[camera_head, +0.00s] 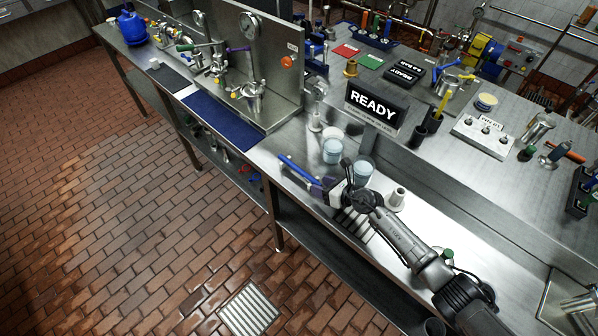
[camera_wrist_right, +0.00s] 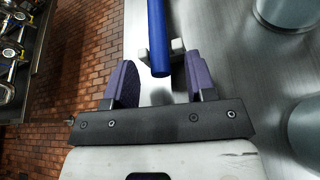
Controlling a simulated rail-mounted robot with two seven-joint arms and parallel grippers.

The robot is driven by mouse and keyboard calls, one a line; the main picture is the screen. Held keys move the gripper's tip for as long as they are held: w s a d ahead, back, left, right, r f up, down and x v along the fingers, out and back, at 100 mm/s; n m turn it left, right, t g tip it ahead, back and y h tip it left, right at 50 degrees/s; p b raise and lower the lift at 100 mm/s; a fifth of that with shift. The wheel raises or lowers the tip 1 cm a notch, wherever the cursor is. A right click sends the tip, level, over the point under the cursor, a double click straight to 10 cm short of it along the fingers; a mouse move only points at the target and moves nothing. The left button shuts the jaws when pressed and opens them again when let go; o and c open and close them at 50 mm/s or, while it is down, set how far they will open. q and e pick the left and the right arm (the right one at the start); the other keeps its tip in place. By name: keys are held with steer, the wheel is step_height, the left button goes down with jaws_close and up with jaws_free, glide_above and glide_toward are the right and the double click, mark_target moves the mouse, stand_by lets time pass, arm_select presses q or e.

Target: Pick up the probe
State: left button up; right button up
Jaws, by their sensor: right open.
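The probe appears to be the blue rod (camera_head: 297,168) lying near the front edge of the steel bench. In the right wrist view the blue rod (camera_wrist_right: 157,35) runs from the top edge down to the fingertips, with small pale grey blocks beside it. My right gripper (camera_head: 318,187) is over the bench at the rod's near end. In the wrist view its purple fingers (camera_wrist_right: 160,65) are open, one on each side of the rod's end, with gaps to both. Whether the rod is at fingertip depth cannot be told. My left gripper is not in view.
Pale blue-white jars (camera_head: 332,151) stand just behind the right gripper, with a grey metal fitting (camera_head: 397,197) to its right. A READY sign (camera_head: 375,103) stands further back. A dark blue mat (camera_head: 219,121) lies to the left. The tiled floor (camera_head: 150,220) in front is open.

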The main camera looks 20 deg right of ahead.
jaws_close()
stand_by(0.4)
steer(key=shift+r, duration=0.1)
